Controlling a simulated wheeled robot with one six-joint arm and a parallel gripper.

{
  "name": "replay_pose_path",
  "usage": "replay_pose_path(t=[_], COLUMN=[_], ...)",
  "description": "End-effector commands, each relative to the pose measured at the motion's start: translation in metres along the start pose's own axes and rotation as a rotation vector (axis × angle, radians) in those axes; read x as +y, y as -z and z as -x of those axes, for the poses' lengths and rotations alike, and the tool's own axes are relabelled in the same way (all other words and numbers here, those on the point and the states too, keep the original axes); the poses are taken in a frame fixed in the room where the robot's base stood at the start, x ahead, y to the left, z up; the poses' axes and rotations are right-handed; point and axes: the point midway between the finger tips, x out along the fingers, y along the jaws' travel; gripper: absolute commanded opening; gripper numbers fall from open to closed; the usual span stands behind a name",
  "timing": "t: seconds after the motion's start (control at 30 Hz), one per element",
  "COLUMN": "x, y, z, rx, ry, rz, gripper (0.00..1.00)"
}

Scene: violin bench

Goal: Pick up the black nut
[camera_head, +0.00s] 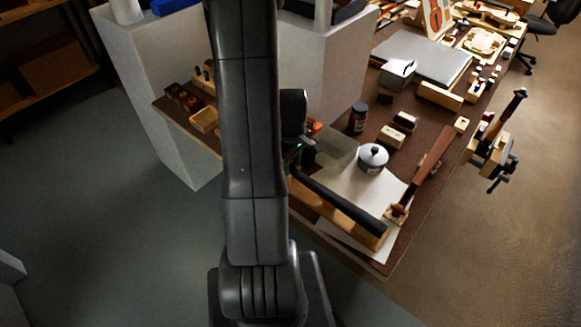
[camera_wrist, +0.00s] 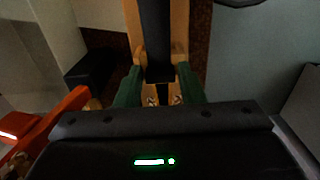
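In the wrist view, my gripper (camera_wrist: 161,92) shows two green fingers that stand apart. Between and beyond them lies a long black bar (camera_wrist: 156,45) with pale wood along its sides. Its near end is close to the gap between the fingers, where brownish wood shows. I cannot make out the black nut as a separate piece in this dark view. In the head view the bar (camera_head: 340,205) slopes down to the right over a wooden block at the bench's near edge. My arm hides most of my gripper there, and the nut is not discernible.
An orange-red part (camera_wrist: 52,120) is at the left in the wrist view. A grey pedestal (camera_head: 165,95) is at the left.

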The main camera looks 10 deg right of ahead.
Motion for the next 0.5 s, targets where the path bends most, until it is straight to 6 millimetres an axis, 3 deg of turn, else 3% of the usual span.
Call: replay_pose_path(t=[0.03, 0.13, 0.5], x=[0.0000, 0.0001, 0.0002], y=[0.0000, 0.0001, 0.0002], z=[0.0001, 0.0002, 0.0022], rx=[0.000, 0.000, 0.001], ry=[0.000, 0.000, -0.001], rz=[0.000, 0.000, 0.000], gripper=[0.25, 0.07, 0.07])
